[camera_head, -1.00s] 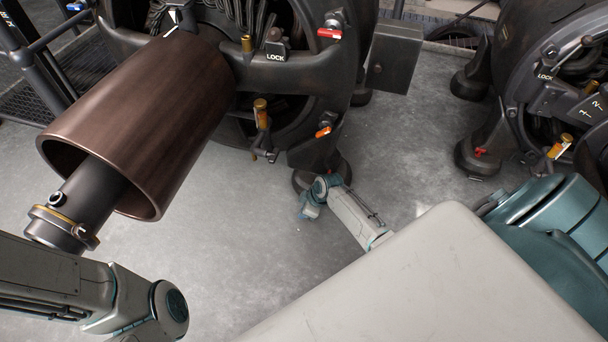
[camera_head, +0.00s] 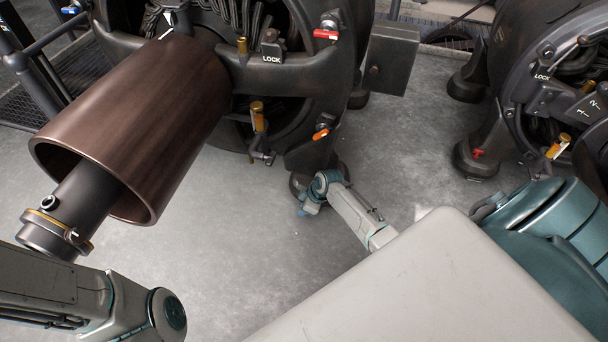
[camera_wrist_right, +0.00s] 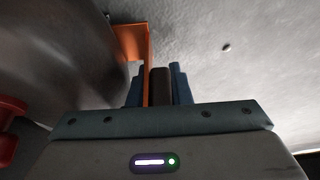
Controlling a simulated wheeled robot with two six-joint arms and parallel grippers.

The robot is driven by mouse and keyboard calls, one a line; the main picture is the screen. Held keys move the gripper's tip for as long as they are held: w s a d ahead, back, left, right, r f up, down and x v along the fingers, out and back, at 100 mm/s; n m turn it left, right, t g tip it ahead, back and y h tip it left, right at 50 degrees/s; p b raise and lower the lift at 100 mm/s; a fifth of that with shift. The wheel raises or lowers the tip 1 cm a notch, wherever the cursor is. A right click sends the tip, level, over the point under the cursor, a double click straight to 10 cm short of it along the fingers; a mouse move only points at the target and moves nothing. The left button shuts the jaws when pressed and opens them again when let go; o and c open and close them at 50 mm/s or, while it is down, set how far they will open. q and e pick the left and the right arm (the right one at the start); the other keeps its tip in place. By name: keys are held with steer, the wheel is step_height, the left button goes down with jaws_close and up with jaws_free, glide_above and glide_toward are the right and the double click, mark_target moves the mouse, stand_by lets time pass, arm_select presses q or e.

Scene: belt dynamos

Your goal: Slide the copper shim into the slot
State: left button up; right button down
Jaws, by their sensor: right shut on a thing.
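My right wrist (camera_head: 322,188) is low beside the foot of the dark machine in the head view; its fingers are hidden there. In the right wrist view my right gripper (camera_wrist_right: 160,88) is shut on a dark brown piece (camera_wrist_right: 160,82). A thin orange, copper-coloured angled plate (camera_wrist_right: 135,42) stands just left of that piece and reaches up and left to the dark curved machine body (camera_wrist_right: 50,45). I cannot tell whether plate and piece are joined, or which is the shim. No slot is clearly visible. My left arm (camera_head: 110,305) shows at lower left, its gripper out of frame.
A big brown cylinder (camera_head: 140,120) juts from the machine (camera_head: 300,125), which carries a LOCK lever (camera_head: 271,55) and a red-handled valve (camera_head: 325,34). A second machine (camera_head: 500,110) stands at right. The grey floor (camera_head: 415,150) between them is open. A red part (camera_wrist_right: 8,130) is left of the gripper.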

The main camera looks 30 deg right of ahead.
steer(key=shift+w+d, duration=0.1)
steer(key=c, duration=1.3)
jaws_free()
steer(key=shift+o, duration=0.2)
